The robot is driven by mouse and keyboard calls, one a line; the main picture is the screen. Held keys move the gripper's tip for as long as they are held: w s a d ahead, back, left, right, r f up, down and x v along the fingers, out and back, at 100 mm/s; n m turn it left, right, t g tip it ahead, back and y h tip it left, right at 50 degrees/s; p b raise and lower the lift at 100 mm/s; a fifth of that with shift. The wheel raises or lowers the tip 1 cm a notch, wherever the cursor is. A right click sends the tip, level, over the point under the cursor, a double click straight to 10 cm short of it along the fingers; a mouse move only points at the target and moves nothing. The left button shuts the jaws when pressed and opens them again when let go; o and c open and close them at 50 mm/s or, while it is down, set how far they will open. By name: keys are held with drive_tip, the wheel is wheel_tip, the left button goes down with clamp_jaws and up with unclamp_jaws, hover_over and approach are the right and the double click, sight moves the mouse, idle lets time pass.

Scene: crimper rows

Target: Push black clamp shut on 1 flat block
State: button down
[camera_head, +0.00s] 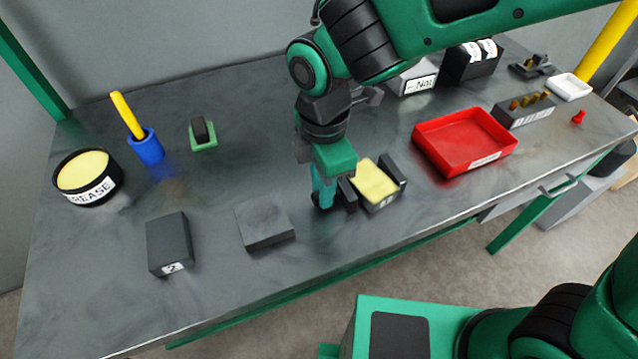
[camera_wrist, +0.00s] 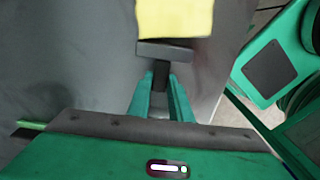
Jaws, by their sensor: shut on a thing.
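Flat block 1 (camera_head: 375,181) has a yellow top, dark sides and a small white label on its front; its yellow top also shows in the wrist view (camera_wrist: 175,18). The black clamp (camera_head: 348,195) has a dark jaw bar along the block's left side and another dark bar along its right. In the wrist view the left bar (camera_wrist: 165,50) lies close against the yellow edge, and I cannot tell if they touch. My gripper (camera_head: 322,196) points down left of the block. Its fingers (camera_wrist: 160,90) are shut on the clamp's dark stem behind that bar.
A grey flat block (camera_head: 264,222) and a dark block marked 2 (camera_head: 169,243) stand left of my gripper. A red tray (camera_head: 466,140) stands to the right. A grease tin (camera_head: 87,178), blue cup (camera_head: 146,147) and green-based piece (camera_head: 203,135) are farther left. Bare tabletop lies between.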

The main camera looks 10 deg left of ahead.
drive_tip(key=c, duration=1.6)
unclamp_jaws()
drive_tip(key=shift+d, duration=0.1)
wheel_tip(320, 180, up, 11)
drive_tip(key=shift+w+f, duration=0.1)
drive_tip(key=w+d+m, duration=0.3)
drive_tip(key=d+m, duration=0.4)
drive_tip(key=d, duration=0.5)
drive_tip(key=w+d+m, duration=0.4)
drive_tip(key=d+m, duration=0.3)
drive_tip(key=d, duration=0.6)
drive_tip(key=s+d+f+m, duration=0.1)
drive_tip(key=s+d+m, duration=0.3)
drive_tip(key=d, duration=0.3)
drive_tip(key=s+d+f+m, duration=0.2)
drive_tip(key=s+d+m, duration=0.3)
drive_tip(key=d+m, duration=0.2)
drive_tip(key=s+d+f+m, duration=0.1)
drive_tip(key=s+d+m, duration=0.4)
drive_tip(key=d, duration=0.1)
drive_tip(key=shift+s+d+f+m, duration=0.25)
drive_tip(key=shift+d+f+m, duration=0.05)
drive_tip(key=shift+d+m, duration=0.1)
